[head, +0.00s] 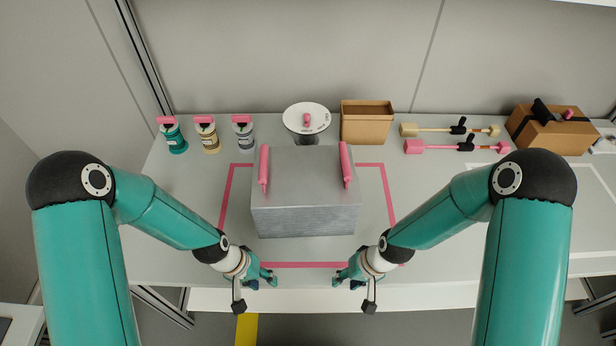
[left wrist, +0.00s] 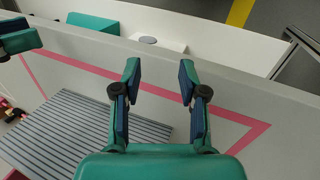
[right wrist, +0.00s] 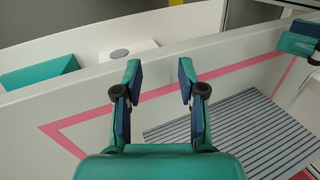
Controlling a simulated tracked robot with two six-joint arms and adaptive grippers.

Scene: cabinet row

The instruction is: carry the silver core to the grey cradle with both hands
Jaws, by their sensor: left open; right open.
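The silver core (head: 305,208) is a ribbed grey block standing on the table inside a pink outline. Two pink bar handles, a left one (head: 264,168) and a right one (head: 346,165), lie along its top. Its ribbed side also shows in the left wrist view (left wrist: 85,135) and the right wrist view (right wrist: 245,125). My left gripper (head: 266,279) and right gripper (head: 343,279) are open and empty, near the table's front edge, in front of the core and apart from it. I cannot pick out a grey cradle in any view.
Several small items line the table's back: pink-topped canisters (head: 205,135), a round white disc (head: 307,118), a brown box (head: 367,122), pink and cream tools (head: 425,146) and a strapped box (head: 553,130). A white outline (head: 480,184) marks clear tabletop at right, partly behind my right arm.

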